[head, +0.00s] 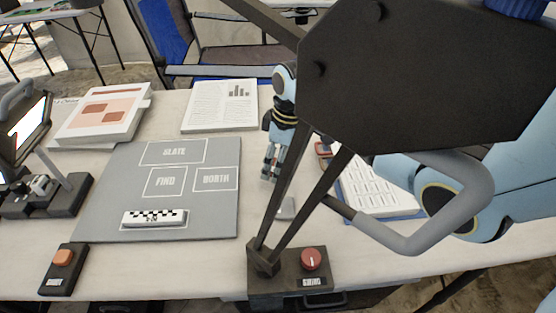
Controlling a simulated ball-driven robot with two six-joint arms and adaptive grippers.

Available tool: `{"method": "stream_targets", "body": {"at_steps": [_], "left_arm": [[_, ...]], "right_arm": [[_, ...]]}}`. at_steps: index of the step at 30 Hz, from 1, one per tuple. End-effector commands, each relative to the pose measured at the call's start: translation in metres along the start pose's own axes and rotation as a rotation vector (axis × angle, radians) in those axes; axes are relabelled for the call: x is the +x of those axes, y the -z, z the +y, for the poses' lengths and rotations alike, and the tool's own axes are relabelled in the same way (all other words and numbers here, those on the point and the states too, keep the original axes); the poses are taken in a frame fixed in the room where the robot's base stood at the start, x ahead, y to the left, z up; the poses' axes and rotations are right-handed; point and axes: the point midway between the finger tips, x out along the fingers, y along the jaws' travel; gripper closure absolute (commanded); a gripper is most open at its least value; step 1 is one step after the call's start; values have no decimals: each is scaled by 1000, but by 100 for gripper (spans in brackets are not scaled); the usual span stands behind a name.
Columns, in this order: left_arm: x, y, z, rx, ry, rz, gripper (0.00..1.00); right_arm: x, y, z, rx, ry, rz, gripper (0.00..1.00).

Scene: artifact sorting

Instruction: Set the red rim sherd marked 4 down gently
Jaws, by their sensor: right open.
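My right gripper (270,172) points down at the right edge of the grey mat (110,205), beside the box marked NORTH. Its jaws are open and I see nothing between them. A small reddish piece (323,149) lies to the right of the gripper, partly hidden by the dark lamp arm. It may be the red rim sherd, but I cannot read a 4 on it. My left gripper is not in view.
A black-and-white scale bar (154,218) lies on the mat. A dark lamp (395,75) with thin struts blocks much of the right side.

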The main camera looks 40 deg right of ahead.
Motion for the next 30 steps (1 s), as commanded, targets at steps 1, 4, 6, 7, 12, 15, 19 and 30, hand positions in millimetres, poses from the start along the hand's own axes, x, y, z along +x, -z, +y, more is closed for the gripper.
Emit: {"method": "stream_targets", "body": {"at_steps": [1,4,6,7,12,15,19,30], "left_arm": [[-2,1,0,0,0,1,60],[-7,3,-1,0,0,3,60],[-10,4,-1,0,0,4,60],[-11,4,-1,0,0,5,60],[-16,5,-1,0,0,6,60],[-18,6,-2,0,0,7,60],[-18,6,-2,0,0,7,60],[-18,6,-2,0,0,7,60]], "right_arm": [[-8,0,1,0,-2,1,22],[-27,0,1,-2,-5,2,22],[-44,1,2,-2,-6,3,22],[-51,1,1,-2,-5,2,22],[-87,0,1,-1,-4,2,22],[-103,0,1,0,-3,2,22],[-114,0,1,-1,-2,1,22],[-118,0,0,0,-1,0,22]]}}
